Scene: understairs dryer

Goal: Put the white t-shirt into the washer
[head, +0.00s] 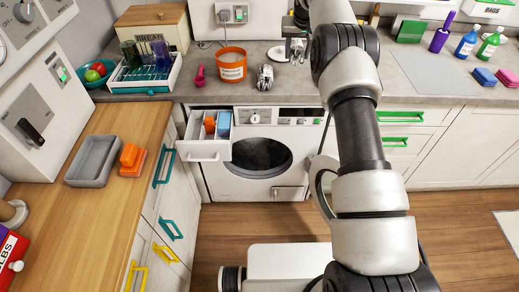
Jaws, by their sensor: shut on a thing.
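The washer (293,188) stands under the counter with a dark round opening. Its round door (319,187) is swung open to the right, partly behind my arm. My gripper (296,52) is at the back of the counter, above and right of the washer, small and partly hidden by my arm. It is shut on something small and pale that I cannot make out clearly. I cannot pick out a white t-shirt with certainty. The inside of the washer drum is too dark to read.
A drawer (206,149) holding orange and blue boxes is pulled out at the washer's upper left. An orange tub (232,67), a pink scoop (199,77) and a crumpled grey item (265,77) stand on the counter. A grey tray (92,160) lies on the left wooden worktop. The floor before the washer's left is clear.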

